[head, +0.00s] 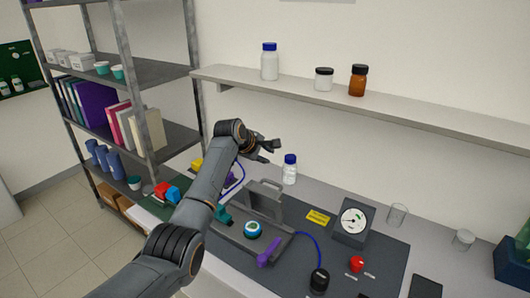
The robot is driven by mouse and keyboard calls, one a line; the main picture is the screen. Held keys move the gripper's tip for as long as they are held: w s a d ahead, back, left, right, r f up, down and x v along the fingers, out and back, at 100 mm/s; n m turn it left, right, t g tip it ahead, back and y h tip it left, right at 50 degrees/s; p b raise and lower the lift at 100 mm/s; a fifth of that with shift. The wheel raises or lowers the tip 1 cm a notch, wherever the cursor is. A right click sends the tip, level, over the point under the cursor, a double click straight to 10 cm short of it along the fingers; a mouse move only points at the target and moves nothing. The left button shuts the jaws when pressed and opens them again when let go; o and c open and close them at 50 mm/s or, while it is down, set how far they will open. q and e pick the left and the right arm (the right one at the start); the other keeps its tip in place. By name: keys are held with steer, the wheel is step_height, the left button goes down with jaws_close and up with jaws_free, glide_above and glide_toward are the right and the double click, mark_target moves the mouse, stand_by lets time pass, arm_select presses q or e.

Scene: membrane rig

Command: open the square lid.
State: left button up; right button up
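The square lid (263,204) is a grey panel with a bar handle (266,184) at its top. It stands raised, roughly upright, at the back of a low grey housing (227,233) on the dark mat. A round blue-and-white part (253,229) sits in the housing in front of it, and a purple lever (268,252) is at the front. My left gripper (272,152) is above and behind the lid, its fingers apart and empty, not touching the handle. My forearm hides the housing's left side. My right gripper is not in view.
A white bottle with a blue cap (289,170) stands behind the lid. A gauge (354,221), red knob (357,264) and black knob (319,280) with a blue hose are to the right. A wall shelf (370,106) with bottles runs above; a shelving rack (155,140) stands left.

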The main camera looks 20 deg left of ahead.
arm_select(q)
steer(key=shift+s+a+r, duration=0.1)
steer(key=shift+s+r, duration=0.05)
steer(key=shift+r, duration=0.35)
steer(key=v, duration=1.2)
stand_by(0.5)
